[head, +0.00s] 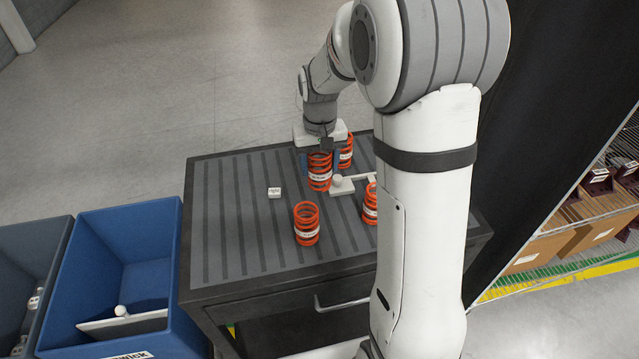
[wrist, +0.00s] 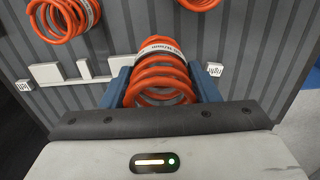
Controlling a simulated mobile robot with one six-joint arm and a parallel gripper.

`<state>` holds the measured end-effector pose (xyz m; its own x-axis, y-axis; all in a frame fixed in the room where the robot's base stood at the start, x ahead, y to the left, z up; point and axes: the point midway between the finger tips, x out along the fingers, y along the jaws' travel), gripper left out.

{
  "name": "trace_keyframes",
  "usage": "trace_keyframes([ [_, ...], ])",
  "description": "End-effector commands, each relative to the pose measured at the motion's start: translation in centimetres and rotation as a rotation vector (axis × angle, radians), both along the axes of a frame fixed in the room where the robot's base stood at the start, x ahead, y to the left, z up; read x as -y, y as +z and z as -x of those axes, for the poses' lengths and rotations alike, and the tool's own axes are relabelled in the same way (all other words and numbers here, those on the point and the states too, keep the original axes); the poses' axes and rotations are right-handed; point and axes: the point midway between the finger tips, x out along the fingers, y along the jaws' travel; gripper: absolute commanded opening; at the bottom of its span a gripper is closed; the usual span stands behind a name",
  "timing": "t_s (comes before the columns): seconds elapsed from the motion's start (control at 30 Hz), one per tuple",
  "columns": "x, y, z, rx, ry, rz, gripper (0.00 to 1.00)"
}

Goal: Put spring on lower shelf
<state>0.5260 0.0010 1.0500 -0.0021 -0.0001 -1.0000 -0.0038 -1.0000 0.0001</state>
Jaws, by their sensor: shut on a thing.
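My gripper (head: 320,155) is over the far part of the grey ribbed cart top, with its fingers on both sides of an orange coil spring (head: 319,172) with a white label band. In the wrist view the blue fingers (wrist: 165,90) are shut on this spring (wrist: 160,75). I cannot tell whether the spring touches the cart top. Another orange spring (head: 346,152) stands just behind it to the right. One more spring (head: 307,224) stands in front, and another (head: 370,205) is partly hidden by my arm.
The cart top (head: 235,230) also holds a pale fixture (head: 342,186) and a small white labelled block (head: 274,192). A blue bin (head: 160,240) stands at the left. A rack with boxes (head: 545,245) is at the right. The cart's left side is clear.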

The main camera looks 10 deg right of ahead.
Motion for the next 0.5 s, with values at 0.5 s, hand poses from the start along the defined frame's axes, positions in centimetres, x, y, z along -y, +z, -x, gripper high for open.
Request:
trace_keyframes([
  [0.5,0.0,-7.4,0.2,-0.004,0.0,0.0,0.13],
])
